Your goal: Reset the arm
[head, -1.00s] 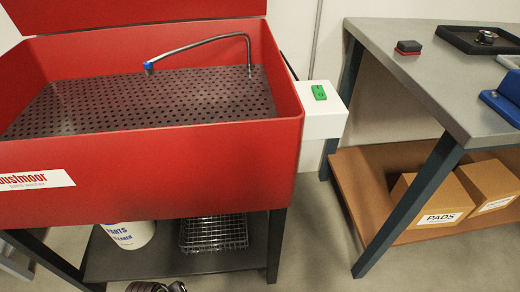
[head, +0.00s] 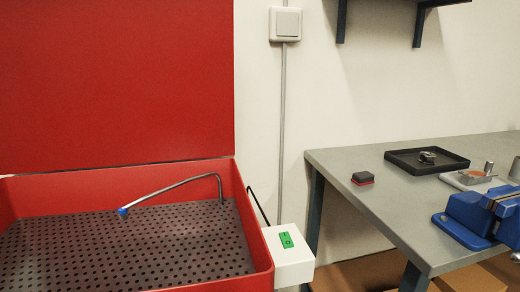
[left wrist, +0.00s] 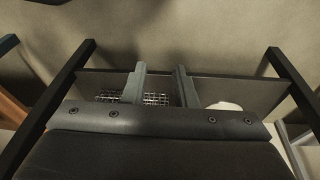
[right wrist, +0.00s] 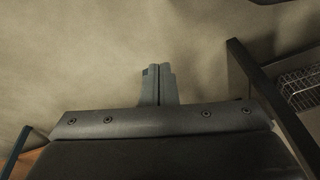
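My left gripper (left wrist: 158,85) shows in the left wrist view with its two fingers apart and nothing between them. Beyond the fingers are the lower shelf and a wire basket of the washer stand. My right gripper (right wrist: 158,75) shows in the right wrist view with its fingers together and nothing visible held. It hangs over bare floor beside a dark stand leg. Neither arm nor gripper shows in the head view.
A red parts washer (head: 110,180) with a bent spout (head: 175,188) and a white switch box (head: 289,255) stands at left. A grey workbench (head: 340,165) at right holds a black tray (head: 400,163), a red-black block (head: 362,179) and a blue vise (head: 475,215).

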